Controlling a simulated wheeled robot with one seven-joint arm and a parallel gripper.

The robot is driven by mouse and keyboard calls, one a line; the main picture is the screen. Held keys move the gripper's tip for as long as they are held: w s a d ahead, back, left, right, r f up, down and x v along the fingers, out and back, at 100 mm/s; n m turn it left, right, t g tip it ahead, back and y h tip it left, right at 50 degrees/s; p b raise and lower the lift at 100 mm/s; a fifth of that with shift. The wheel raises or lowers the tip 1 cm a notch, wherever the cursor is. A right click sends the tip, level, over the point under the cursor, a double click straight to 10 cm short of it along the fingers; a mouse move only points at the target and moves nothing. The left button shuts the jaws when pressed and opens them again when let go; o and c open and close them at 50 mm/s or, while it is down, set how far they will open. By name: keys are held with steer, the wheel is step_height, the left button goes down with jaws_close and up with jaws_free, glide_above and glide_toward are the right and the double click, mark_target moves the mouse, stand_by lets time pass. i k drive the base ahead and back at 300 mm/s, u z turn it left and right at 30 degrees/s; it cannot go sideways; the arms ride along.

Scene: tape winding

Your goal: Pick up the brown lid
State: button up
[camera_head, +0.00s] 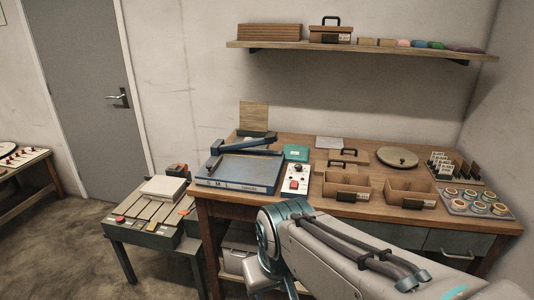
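A flat brown lid (361,158) with dark handles showing on it lies on the wooden workbench, behind two open brown boxes. I cannot tell whether it is one lid or two lying together. The left open box (346,187) and the right open box (410,192) stand near the bench's front edge, each with a dark front fitting. Another brown box (330,35) with a black handle on top sits on the wall shelf. My arm reaches in from the lower right, in front of the bench. My gripper's fingers do not show.
The wooden workbench (300,208) also bears a blue device (240,172), a switch box (296,178), a round disc (397,156), a card rack (452,166) and a tray of tape rolls (478,202). A low side table (150,228) stands left. The wall shelf (350,50) hangs above.

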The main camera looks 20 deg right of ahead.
mark_target(320, 166)
steer(key=z, duration=0.35)
steer(key=i, duration=1.6)
steer(key=z, duration=0.8)
